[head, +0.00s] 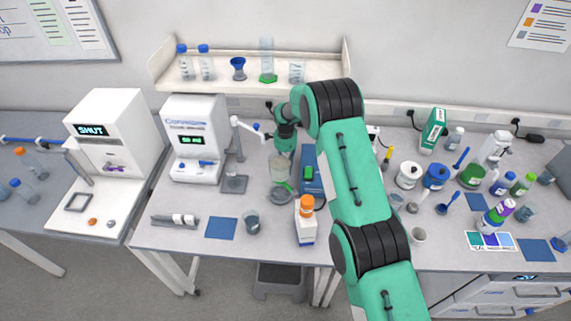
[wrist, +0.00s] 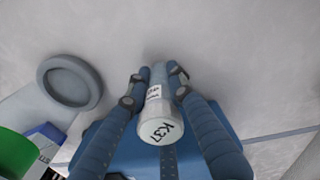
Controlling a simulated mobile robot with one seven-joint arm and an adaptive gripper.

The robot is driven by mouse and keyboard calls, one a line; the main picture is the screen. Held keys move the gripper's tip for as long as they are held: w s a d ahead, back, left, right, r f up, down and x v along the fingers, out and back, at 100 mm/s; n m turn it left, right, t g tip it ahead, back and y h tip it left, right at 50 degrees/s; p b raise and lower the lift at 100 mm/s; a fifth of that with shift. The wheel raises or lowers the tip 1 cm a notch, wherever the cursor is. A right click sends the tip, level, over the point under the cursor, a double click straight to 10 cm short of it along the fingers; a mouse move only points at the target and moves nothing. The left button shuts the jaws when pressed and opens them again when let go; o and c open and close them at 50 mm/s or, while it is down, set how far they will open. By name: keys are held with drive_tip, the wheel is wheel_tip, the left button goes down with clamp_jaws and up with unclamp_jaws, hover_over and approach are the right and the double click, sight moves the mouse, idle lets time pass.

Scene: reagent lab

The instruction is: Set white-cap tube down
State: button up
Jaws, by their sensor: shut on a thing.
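The white-cap tube (wrist: 158,118) is between the two dark blue fingers of my gripper (wrist: 156,82) in the wrist view. Its cap end faces the camera and bears the dark letters "K37"; a label with small print shows on its side. My gripper is shut on it. A blue surface lies behind the fingers, with pale grey beyond; I cannot tell whether the tube touches anything. In the head view my green arm reaches over the middle of the bench, and I cannot make out the tube there.
A blue flat-topped thing (head: 312,170) stands beside my wrist. An orange-capped bottle (head: 306,206) and a white box (head: 305,228) stand in front of it. Several jars and bottles crowd the right. A blue mat (head: 221,228) lies bare at the front left, next to a small beaker (head: 252,224).

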drive_tip(key=shift+f, duration=0.2)
drive_tip(key=o, duration=0.7)
drive_tip(key=shift+o, duration=0.2)
drive_tip(key=shift+r, duration=0.15)
drive_tip(key=shift+r+b, duration=0.65)
drive_tip(key=shift+r, duration=5.4)
